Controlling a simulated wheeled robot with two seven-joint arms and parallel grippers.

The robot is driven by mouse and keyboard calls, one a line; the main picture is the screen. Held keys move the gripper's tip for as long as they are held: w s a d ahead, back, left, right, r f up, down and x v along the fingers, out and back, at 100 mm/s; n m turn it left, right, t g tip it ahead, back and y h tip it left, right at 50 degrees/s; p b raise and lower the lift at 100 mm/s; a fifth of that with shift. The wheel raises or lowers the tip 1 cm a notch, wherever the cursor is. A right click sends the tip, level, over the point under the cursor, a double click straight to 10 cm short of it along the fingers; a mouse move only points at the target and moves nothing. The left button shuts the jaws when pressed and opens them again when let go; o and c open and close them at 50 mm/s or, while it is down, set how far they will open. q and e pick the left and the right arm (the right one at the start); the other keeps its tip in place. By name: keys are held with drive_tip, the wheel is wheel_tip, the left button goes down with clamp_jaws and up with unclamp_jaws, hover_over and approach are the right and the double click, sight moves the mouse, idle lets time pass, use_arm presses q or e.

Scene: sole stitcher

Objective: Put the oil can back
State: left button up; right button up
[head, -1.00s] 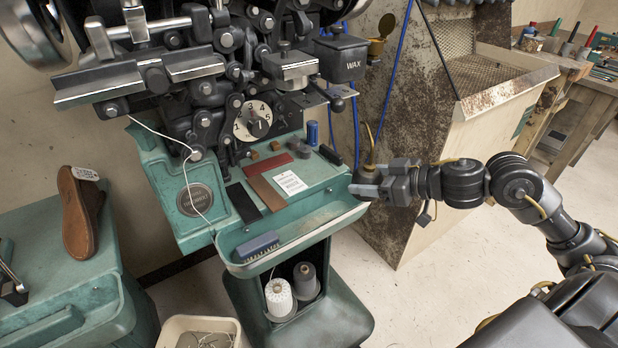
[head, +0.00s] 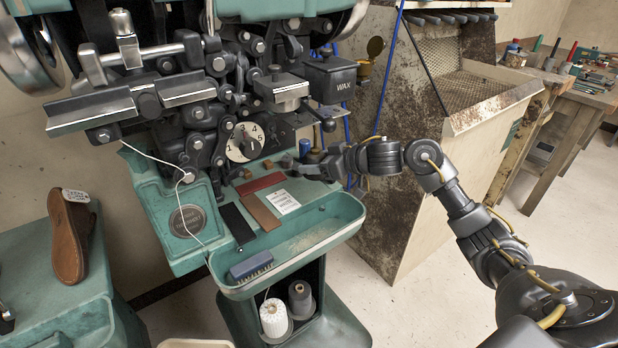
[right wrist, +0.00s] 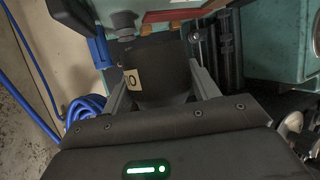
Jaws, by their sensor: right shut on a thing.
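My right gripper (head: 312,165) reaches in from the right over the back right of the green machine's tray table (head: 330,225). In the right wrist view, my right gripper (right wrist: 160,90) has its two fingers on either side of a dark body with a small pale label marked "O", which I take to be the oil can (right wrist: 165,72). It is shut on it. In the head view the can is mostly hidden by the gripper and cannot be made out clearly. My left gripper is not in view.
A blue cylinder (head: 305,147) stands close beside the gripper. A rusty cabinet (head: 410,140) stands to the right.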

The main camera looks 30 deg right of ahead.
drive_tip(key=w, duration=0.3)
drive_tip(key=shift+a+f, duration=0.25)
drive_tip(key=shift+f, duration=0.15)
drive_tip(key=shift+s+f, duration=0.1)
drive_tip(key=shift+f, duration=0.55)
drive_tip(key=shift+d+f, duration=0.1)
drive_tip(key=shift+f, duration=0.4)
drive_tip(key=shift+f+b, duration=0.25)
drive_tip(key=shift+b, duration=0.05)
wheel_tip(320, 180, down, 2)
drive_tip(key=shift+s+f, duration=0.1)
drive_tip(key=shift+f, duration=0.15)
drive_tip(key=shift+w+f, duration=0.25)
drive_tip(key=shift+f, duration=0.2)
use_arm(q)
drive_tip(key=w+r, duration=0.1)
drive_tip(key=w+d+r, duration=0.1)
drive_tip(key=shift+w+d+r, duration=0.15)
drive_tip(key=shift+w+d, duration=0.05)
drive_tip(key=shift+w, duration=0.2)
